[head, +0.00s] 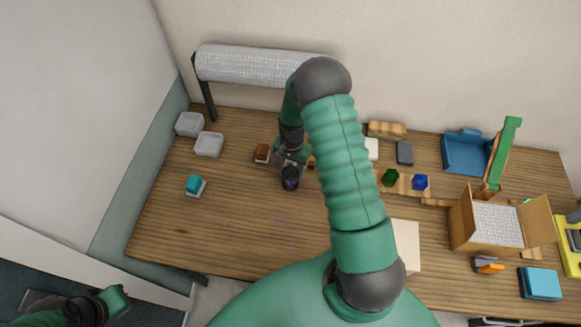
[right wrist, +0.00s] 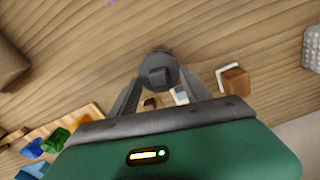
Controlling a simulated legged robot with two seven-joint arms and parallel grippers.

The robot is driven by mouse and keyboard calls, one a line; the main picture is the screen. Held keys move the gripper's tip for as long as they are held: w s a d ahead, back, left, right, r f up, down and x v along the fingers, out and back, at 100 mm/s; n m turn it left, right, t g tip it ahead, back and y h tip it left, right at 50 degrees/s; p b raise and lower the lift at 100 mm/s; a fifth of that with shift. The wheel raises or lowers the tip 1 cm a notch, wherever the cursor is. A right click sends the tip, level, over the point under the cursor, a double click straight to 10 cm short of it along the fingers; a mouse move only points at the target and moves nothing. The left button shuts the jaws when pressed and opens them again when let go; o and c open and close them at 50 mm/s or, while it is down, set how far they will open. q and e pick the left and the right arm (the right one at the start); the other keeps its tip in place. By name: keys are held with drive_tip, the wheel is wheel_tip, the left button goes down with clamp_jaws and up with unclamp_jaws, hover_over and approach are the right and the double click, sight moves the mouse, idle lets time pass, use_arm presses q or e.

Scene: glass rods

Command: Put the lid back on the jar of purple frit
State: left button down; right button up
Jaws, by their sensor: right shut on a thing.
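My right gripper (head: 287,160) is shut on the dark round lid (right wrist: 158,58), whose knob shows between the fingers in the right wrist view (right wrist: 158,85). The dark, purplish jar (head: 290,183) stands upright on the table right at the gripper's fingertips in the head view. The lid is over the jar; I cannot tell whether it is seated on the rim.
Purple specks (head: 282,224) lie on the table in front of the jar. A brown block (head: 262,153) is close left of it. A wooden rack with green (head: 390,177) and blue (head: 420,182) pieces lies to the right. The table's front left is mostly clear.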

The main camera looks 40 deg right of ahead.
idle(0.4)
drive_tip(key=o, duration=1.4)
drive_tip(key=o, duration=0.4)
drive_tip(key=shift+r+p, duration=2.6)
drive_tip(key=shift+r, duration=0.95)
drive_tip(key=shift+c, duration=0.3)
